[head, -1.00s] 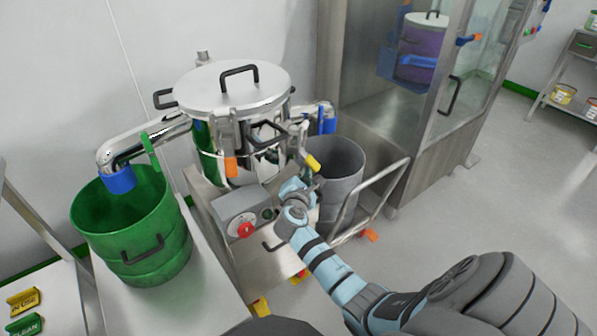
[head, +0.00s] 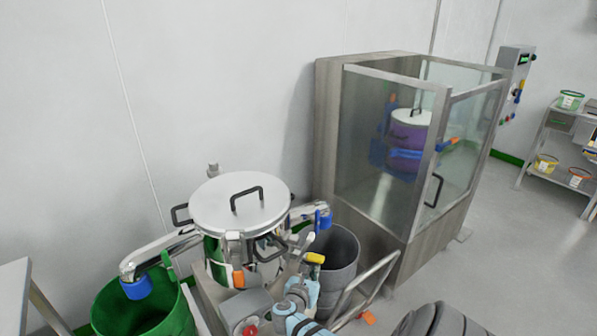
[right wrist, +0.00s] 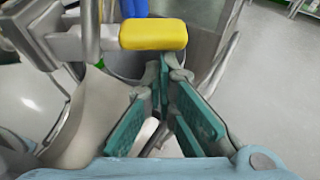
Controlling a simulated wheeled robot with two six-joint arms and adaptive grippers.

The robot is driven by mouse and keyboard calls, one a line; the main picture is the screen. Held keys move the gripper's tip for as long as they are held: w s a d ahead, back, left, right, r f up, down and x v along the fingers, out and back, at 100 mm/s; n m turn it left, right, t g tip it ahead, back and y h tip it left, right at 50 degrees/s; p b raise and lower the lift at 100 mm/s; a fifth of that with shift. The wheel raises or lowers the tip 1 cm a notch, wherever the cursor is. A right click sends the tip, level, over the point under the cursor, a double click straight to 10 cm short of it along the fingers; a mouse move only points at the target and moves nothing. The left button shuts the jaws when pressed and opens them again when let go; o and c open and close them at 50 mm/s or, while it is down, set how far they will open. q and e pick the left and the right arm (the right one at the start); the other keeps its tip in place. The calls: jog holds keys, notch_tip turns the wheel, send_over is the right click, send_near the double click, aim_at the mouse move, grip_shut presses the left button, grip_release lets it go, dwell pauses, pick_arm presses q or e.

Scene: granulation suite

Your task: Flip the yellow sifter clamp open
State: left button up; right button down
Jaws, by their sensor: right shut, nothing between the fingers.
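The sifter (head: 240,207) is a steel drum with a round lid and black handles, low in the head view. Its yellow clamp (head: 315,258) has a yellow grip on a grey metal lever, at the drum's right front. The yellow grip also shows large in the right wrist view (right wrist: 153,34), sticking out roughly level. My right gripper (head: 305,277) is shut and empty, just below the yellow grip. Its teal fingers (right wrist: 165,75) point toward the grip's underside in the right wrist view; I cannot tell whether they touch it. My left gripper is out of view.
An orange clamp (head: 238,279) hangs at the drum's front. A green bin (head: 145,312) stands left, a grey bin (head: 338,265) right, close behind my gripper. A cart handle (head: 368,285) and a glass-walled cabinet (head: 395,150) lie further right. Open floor is at the far right.

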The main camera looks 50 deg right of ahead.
jog(key=r+n+p, duration=0.1)
jog(key=r+n+g+p, duration=0.1)
jog(key=r+p, duration=0.1)
jog(key=shift+s+n+h, duration=0.2)
jog(key=shift+n+h, duration=0.1)
dwell(0.7)
jog(key=shift+a+r+p, duration=0.2)
jog(key=shift+a+p, duration=0.05)
jog(key=shift+p, duration=0.2)
jog(key=p, duration=0.5)
send_near(317, 263)
jog(key=a, duration=0.1)
jog(key=shift+a+r, duration=0.25)
jog(key=shift+w, duration=0.1)
